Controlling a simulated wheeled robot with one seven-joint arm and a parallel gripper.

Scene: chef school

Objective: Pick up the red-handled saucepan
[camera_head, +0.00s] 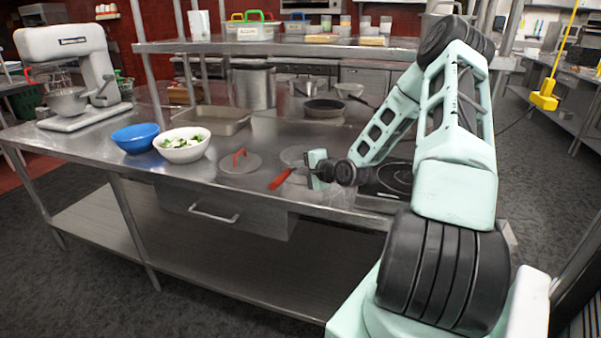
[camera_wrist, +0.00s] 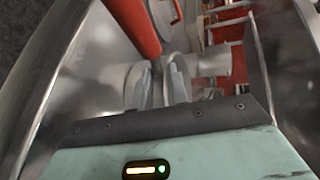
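The red-handled saucepan is on the steel worktable (camera_head: 330,212) near its front edge. Its red handle (camera_head: 281,179) points toward the lower left, and its body is largely hidden by my gripper or lost among reflections. My gripper (camera_head: 308,176) is low over the table at the handle's inner end. In the wrist view the red handle (camera_wrist: 138,25) runs down to my fingers (camera_wrist: 159,88). They are close together, with what looks like the handle's metal neck between them. I cannot tell whether the pan is clear of the tabletop.
A lid with a red handle (camera_head: 240,163) lies to the left. A white bowl of greens (camera_head: 183,150), a blue bowl (camera_head: 135,138) and a mixer (camera_head: 70,70) stand further left. A tray (camera_head: 212,122) and a frying pan (camera_head: 324,108) lie behind, under a raised shelf (camera_head: 280,47).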

